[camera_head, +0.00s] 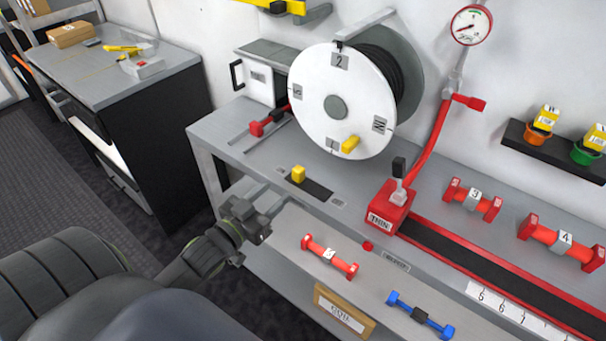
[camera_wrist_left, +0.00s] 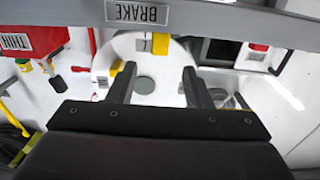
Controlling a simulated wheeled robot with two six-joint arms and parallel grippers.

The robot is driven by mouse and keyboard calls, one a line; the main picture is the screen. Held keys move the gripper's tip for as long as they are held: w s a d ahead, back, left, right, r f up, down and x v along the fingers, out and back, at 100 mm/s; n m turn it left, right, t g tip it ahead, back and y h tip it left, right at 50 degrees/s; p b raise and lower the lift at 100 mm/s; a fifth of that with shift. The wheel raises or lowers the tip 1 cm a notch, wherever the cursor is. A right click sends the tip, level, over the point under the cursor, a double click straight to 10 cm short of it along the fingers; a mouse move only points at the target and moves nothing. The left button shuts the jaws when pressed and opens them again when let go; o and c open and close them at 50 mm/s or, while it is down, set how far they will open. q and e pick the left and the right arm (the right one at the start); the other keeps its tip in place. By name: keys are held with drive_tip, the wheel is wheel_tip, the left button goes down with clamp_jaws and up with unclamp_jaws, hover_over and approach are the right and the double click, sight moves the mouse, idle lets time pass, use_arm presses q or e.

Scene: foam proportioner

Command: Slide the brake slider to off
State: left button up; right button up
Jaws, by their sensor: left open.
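The brake slider is a yellow knob (camera_head: 299,174) at the left end of a dark slot (camera_head: 318,188) in the grey bench top, with a small label at each end that I cannot read. In the left wrist view a yellow block (camera_wrist_left: 159,43), probably this knob, shows beyond the bench edge, just below the upside-down BRAKE label (camera_wrist_left: 138,13). My left gripper (camera_head: 264,204) is open and empty in front of the bench edge, left of and below the knob, apart from it. It also shows in the left wrist view (camera_wrist_left: 160,85). My right gripper is not in view.
A white hose reel (camera_head: 322,85) with a yellow handle (camera_head: 351,144) stands behind the slot. Right of the slot is a red THIN block (camera_head: 389,212) with a lever. A lower shelf holds a red coupling (camera_head: 330,257) and a blue one (camera_head: 420,315).

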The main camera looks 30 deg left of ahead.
sight(302, 168)
use_arm(q)
drive_tip(key=w, duration=0.4)
drive_tip(key=w+b, duration=0.1)
drive_tip(key=w, duration=0.3)
drive_tip(key=w+d, duration=0.1)
drive_tip(key=w, duration=0.3)
drive_tip(key=shift+b, duration=0.4)
drive_tip(key=shift+s, duration=0.1)
drive_tip(key=shift+c, duration=0.4)
clamp_jaws()
